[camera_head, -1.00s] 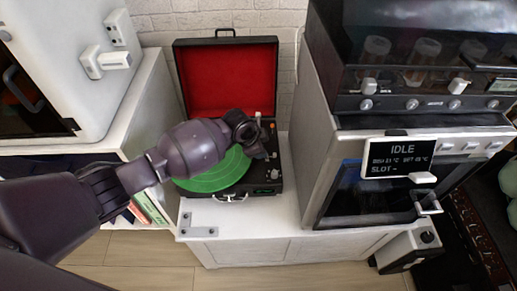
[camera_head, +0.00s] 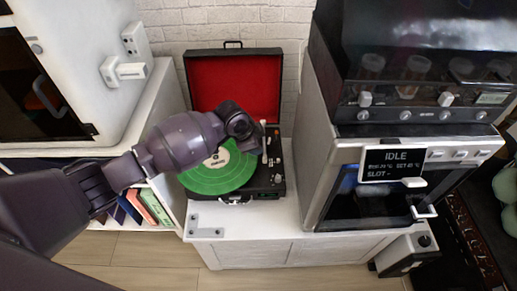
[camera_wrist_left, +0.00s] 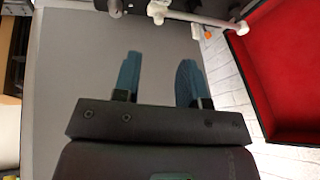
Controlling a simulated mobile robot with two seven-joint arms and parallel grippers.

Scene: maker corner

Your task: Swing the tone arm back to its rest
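The record player (camera_head: 268,182) is an open black case with a red-lined lid (camera_head: 235,85) on a white cabinet. A green record (camera_head: 222,172) with a pale label lies on it, partly covered by my left arm. The white tone arm (camera_head: 265,146) shows just right of the record, beside my left wrist. In the left wrist view a white rod, apparently the tone arm (camera_wrist_left: 200,19), crosses the top. My left gripper (camera_wrist_left: 158,78) has its two blue fingers apart with nothing between them; the rod lies beyond their tips. My right gripper is out of view.
A grey machine with an "IDLE" display (camera_head: 394,165) stands close on the right. A white cabinet-like unit (camera_head: 85,60) stands on the left, above a shelf with books (camera_head: 150,205). A small bracket (camera_head: 206,232) lies on the cabinet's front edge.

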